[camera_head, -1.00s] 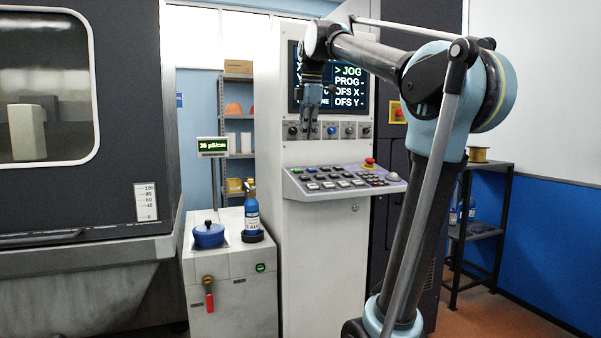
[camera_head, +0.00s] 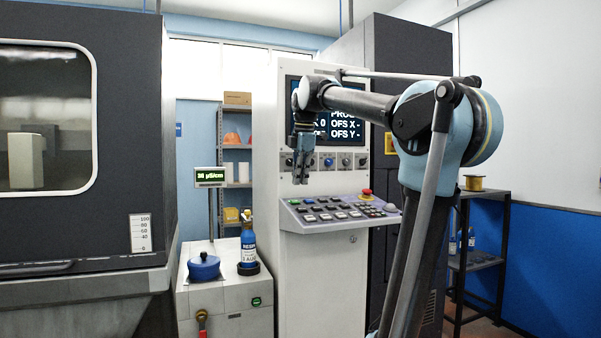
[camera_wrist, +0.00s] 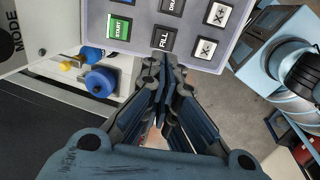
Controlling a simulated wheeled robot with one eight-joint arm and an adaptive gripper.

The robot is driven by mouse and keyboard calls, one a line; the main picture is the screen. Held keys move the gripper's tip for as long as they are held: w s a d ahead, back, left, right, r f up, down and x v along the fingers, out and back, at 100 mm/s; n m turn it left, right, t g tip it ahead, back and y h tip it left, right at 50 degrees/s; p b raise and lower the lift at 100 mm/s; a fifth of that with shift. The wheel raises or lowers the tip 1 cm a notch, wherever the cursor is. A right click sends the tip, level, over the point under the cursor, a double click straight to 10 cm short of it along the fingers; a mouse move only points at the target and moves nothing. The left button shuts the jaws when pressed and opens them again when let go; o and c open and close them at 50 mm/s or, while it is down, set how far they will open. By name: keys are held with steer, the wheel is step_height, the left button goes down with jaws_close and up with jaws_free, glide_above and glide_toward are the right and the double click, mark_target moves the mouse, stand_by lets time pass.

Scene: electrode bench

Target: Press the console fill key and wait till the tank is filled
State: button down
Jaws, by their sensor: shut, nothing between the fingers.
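The console keypad (camera_head: 338,214) slopes out below the screen in the head view. In the wrist view the dark FILL key (camera_wrist: 162,39) sits between the green START key (camera_wrist: 118,28) and the X- key (camera_wrist: 206,47). My gripper (camera_head: 301,181) is shut and empty, pointing down above the left part of the keypad. In the wrist view my fingertips (camera_wrist: 158,62) are just short of the FILL key's lower edge; contact cannot be told. The tank (camera_head: 70,150) has a dark window and a level scale (camera_head: 141,233); no liquid level is readable.
A white cabinet (camera_head: 228,298) left of the console carries a blue lidded pot (camera_head: 204,266) and a blue resin bottle (camera_head: 249,245). A red emergency stop (camera_head: 366,194) sits at the keypad's back right. A small display (camera_head: 209,176) reads in µS/cm.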

mark_target(299, 209)
steer(key=x, duration=0.8)
steer(key=shift+f, duration=0.2)
steer(key=shift+w+f, duration=0.15)
steer(key=shift+f, duration=0.65)
steer(key=shift+r, duration=0.1)
steer(key=shift+r, duration=0.25)
steer(key=a+v, duration=0.1)
steer(key=v, duration=1.2)
steer(key=shift+d+r, duration=0.3)
steer(key=shift+d, duration=0.25)
